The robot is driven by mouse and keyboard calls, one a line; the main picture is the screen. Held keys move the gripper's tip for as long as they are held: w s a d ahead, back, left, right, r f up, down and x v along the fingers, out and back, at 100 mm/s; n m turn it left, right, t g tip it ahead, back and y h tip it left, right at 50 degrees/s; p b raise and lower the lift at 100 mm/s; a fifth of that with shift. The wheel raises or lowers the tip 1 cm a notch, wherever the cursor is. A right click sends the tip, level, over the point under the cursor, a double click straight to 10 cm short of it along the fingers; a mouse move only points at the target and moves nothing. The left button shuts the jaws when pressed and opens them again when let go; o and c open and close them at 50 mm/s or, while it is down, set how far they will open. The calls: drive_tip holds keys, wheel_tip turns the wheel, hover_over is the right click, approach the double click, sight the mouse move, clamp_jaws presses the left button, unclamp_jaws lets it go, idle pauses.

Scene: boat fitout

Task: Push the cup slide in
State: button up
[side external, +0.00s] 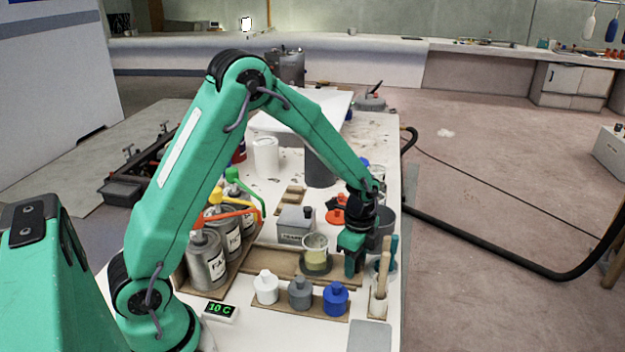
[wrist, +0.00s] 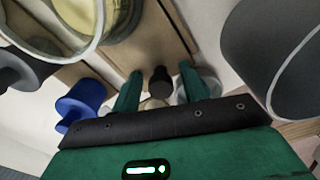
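A clear cup (side external: 316,256) with yellowish liquid stands on a brown board (side external: 275,262), which seems to be the cup slide. The cup also shows at the top left of the wrist view (wrist: 85,15). My gripper (side external: 353,268) points down just right of the cup, near the board's right end. In the wrist view my gripper (wrist: 160,70) has its two green fingers apart. A dark round knob (wrist: 160,82) shows between them, with gaps on both sides. I cannot tell whether it belongs to the slide. Contact with the slide is not visible.
White, grey and blue bottles (side external: 300,294) stand in front of the board. A jar with brushes (side external: 380,285) is close to my gripper's right. A grey box (side external: 295,223) stands behind the cup. Large tins (side external: 207,262) are at left. A grey container (wrist: 275,45) is at right.

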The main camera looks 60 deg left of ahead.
sight(300, 256)
clamp_jaws()
drive_tip(key=s+a, duration=0.9)
drive_tip(key=shift+s+a, duration=0.3)
drive_tip(key=shift+a, duration=0.05)
drive_tip(key=shift+o, duration=0.7)
unclamp_jaws()
drive_tip(key=shift+r, duration=0.15)
drive_tip(key=shift+r, duration=3.8)
